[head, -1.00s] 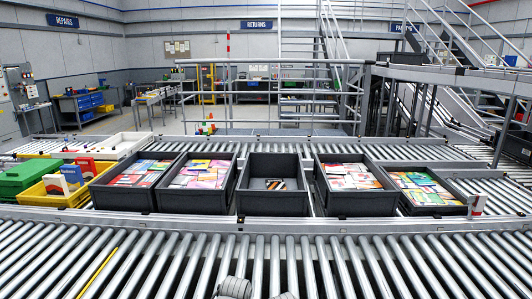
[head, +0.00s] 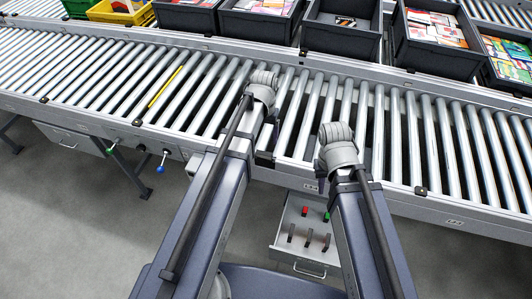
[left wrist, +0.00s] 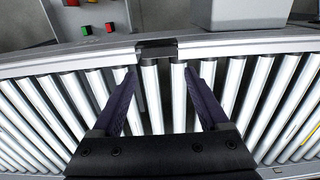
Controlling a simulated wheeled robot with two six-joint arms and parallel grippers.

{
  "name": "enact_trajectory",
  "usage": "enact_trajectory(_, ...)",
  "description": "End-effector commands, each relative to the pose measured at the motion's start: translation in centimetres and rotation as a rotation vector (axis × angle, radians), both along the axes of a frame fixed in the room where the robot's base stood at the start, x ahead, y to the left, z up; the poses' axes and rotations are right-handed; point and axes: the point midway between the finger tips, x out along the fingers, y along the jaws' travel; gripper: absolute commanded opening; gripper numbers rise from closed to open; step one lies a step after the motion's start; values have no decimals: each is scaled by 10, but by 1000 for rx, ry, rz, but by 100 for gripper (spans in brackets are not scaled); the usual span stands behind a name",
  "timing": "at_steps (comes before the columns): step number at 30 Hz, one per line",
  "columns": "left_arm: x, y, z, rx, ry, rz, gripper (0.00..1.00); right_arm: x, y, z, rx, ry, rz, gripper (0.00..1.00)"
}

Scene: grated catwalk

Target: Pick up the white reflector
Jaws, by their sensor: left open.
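I cannot make out a white reflector in either current view. My left gripper (left wrist: 160,82) is open and empty in the left wrist view, its two dark fingers spread above the conveyor rollers. In the head view both of my arms reach forward over the near conveyor and end in grey wrists. The fingers of both grippers are hidden there, and the right gripper's jaws do not show.
A yellow stick (head: 166,86) lies on the near roller conveyor (head: 60,70). Dark bins, one of them holding a few small items (head: 342,22), stand behind the far rail. A yellow crate (head: 122,12) is at the upper left. A drawer (head: 300,235) hangs below the near rail.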

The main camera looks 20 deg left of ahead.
Motion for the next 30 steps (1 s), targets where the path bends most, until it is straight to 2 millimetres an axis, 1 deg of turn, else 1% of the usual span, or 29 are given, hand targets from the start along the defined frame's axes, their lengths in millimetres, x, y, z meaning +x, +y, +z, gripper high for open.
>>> enact_trajectory(1, 0, 0, 0, 0, 0, 0, 84, 0, 0, 0, 0, 0, 0, 27)
enact_trajectory(5, -1, 0, -7, 0, 0, -1, 99, 0, 0, -7, 0, 0, 0, 27)
enact_trajectory(6, -1, 0, -10, 0, 0, -1, 100, 0, 0, -10, 0, 0, 0, 27)
enact_trajectory(12, -1, -1, -27, 0, 0, -1, 100, 0, 0, -27, 0, 0, 0, 27)
enact_trajectory(17, -1, -1, -26, 0, 0, -1, 100, 0, 0, -27, 0, 0, 0, 27)
enact_trajectory(20, -1, -1, -30, 0, 0, -1, 100, 0, 0, -30, 0, 0, 0, 27)
enact_trajectory(23, -1, -1, -39, 0, 0, -1, 100, 0, 0, -39, 0, 0, 0, 27)
enact_trajectory(30, -1, -1, -69, 0, 0, -1, 100, 0, 0, -70, 0, 0, 0, 27)
